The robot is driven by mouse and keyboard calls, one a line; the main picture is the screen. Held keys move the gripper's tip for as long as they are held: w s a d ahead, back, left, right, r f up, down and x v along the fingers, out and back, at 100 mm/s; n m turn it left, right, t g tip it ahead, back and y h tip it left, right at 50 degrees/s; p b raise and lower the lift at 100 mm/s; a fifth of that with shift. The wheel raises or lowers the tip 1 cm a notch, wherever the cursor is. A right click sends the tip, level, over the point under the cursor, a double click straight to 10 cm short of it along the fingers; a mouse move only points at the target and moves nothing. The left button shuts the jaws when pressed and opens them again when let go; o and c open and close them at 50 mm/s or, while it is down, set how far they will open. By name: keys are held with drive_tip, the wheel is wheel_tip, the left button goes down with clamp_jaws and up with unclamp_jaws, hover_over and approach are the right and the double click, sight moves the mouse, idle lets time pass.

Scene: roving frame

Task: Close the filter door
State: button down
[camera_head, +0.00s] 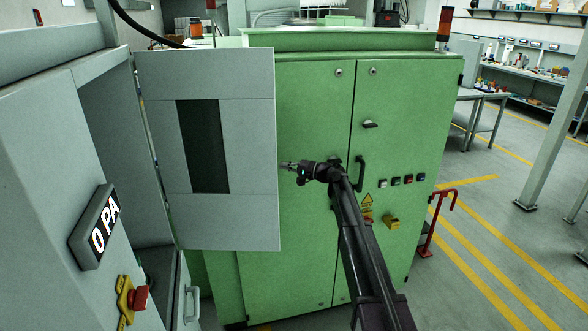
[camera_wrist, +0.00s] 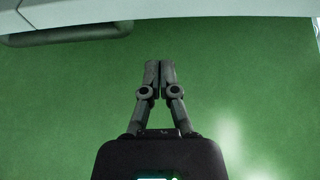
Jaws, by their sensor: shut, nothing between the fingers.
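The filter door (camera_head: 254,150) is a light grey panel with a dark vertical window. In the head view it stands swung open from the grey cabinet (camera_head: 50,150) on the left, with the cabinet's opening showing behind its hinge side. My gripper (camera_head: 284,166) is at the right, free edge of the door, at about mid height. The fingers are shut and empty; in the wrist view the fingertips (camera_wrist: 159,66) meet against a green background. A pale grey edge with a dark grey bar runs across the top of the wrist view. I cannot tell whether the fingertips touch the door.
A large green cabinet (camera_head: 310,230) with a black handle and buttons stands close behind the door and my gripper. The grey cabinet's front carries a "0 PA" display (camera_head: 97,228) and a red stop button (camera_head: 138,298). Open floor with yellow lines lies to the right.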

drive_tip(key=s+a, duration=0.2)
drive_tip(key=s, duration=0.1)
drive_tip(key=shift+a, duration=0.4)
